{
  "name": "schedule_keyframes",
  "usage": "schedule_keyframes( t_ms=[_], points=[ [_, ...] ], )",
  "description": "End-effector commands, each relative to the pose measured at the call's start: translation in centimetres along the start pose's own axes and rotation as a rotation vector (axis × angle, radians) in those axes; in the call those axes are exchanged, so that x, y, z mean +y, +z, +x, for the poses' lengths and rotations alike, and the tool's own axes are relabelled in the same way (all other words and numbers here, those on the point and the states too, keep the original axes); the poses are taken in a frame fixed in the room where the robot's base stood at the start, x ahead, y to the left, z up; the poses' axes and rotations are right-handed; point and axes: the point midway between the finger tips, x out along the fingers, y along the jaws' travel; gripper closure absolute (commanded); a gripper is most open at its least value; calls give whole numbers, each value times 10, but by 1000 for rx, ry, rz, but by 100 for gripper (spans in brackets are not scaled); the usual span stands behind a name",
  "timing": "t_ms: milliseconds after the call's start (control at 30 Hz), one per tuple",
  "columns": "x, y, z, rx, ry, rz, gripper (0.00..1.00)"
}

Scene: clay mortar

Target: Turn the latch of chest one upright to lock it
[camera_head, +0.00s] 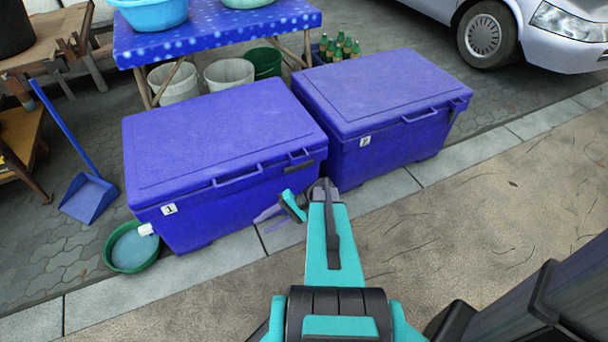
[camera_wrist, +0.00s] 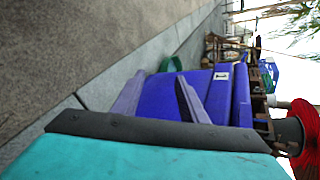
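Chest one (camera_head: 215,160) is a closed blue box with a white "1" label (camera_head: 169,209) on its front left. Its latch (camera_head: 298,167) looks like a small dark bar lying about flat, at the front right below the lid edge. My gripper (camera_head: 296,203) is in front of the chest's right end, lower than the latch and apart from it. In the wrist view, chest one (camera_wrist: 215,100) shows sideways beyond two spread grey fingers (camera_wrist: 159,98) with nothing between them. The latch cannot be made out in the wrist view.
Chest two (camera_head: 385,100), also closed, stands close on the right. A green basin (camera_head: 131,247) sits by chest one's left end, below a white spout. A blue dustpan (camera_head: 88,197) stands farther left. A table (camera_head: 215,35) is behind. The pavement in front (camera_head: 480,220) is clear.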

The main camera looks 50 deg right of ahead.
Motion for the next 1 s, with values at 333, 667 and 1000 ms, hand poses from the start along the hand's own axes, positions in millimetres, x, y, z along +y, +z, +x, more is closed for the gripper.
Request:
schedule_keyframes(
  t_ms=[333,667,1000],
  points=[
    [18,-69,-105,209,-269,-38,61],
    [45,-102,-229,426,-489,-121,61],
    [59,-102,-297,541,-588,-180,61]
  ],
)
